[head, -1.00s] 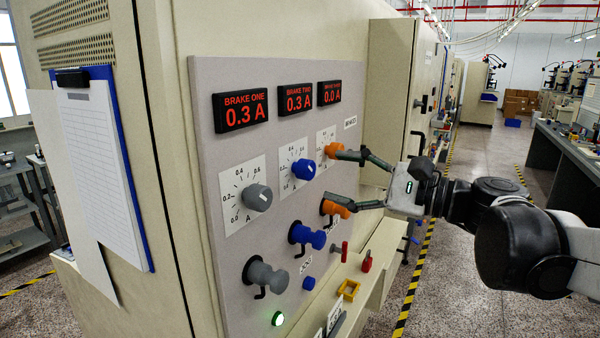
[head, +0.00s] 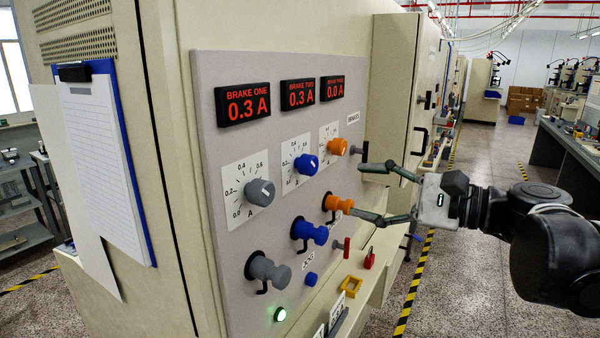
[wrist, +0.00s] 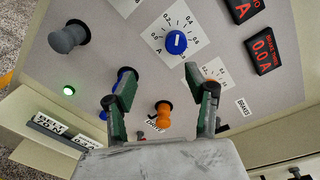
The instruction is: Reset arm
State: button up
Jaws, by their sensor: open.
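My gripper (head: 370,193) is open and empty to the right of the control panel (head: 212,90), its fingers pointing left towards the orange knobs. In the head view the upper orange knob (head: 338,147) and the lower orange knob (head: 337,205) are in plain sight. The upper fingertip is clear of the upper knob; the lower fingertip looks close to the lower knob, and I cannot tell the exact gap. In the wrist view the fingers (wrist: 158,98) are spread wide, with an orange knob (wrist: 163,114) showing between them.
The panel also has grey (head: 260,192) and blue (head: 306,164) dials and three brake displays reading 0.3, 0.3 and 0.0 A. A clipboard (head: 105,150) hangs at left. A cabinet box (head: 390,90) juts out behind my gripper. The aisle at right is open floor.

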jog(key=s+a+f+n+g+h+b, duration=0.25)
jog(key=s+f+h, duration=0.2)
jog(key=f, duration=0.65)
jog(key=s+d+f+n+h+b, duration=0.1)
jog(key=s+d+f+n+h, duration=0.3)
jog(key=f, duration=0.4)
jog(key=s+d+f+n+h+b, duration=0.2)
jog(key=s+d+f+n+h, duration=0.2)
jog(key=f, duration=0.4)
jog(key=shift+s+d+n+h, duration=0.35)
jog(key=shift+d+n+h, duration=0.5)
jog(key=shift+d+n, duration=0.25)
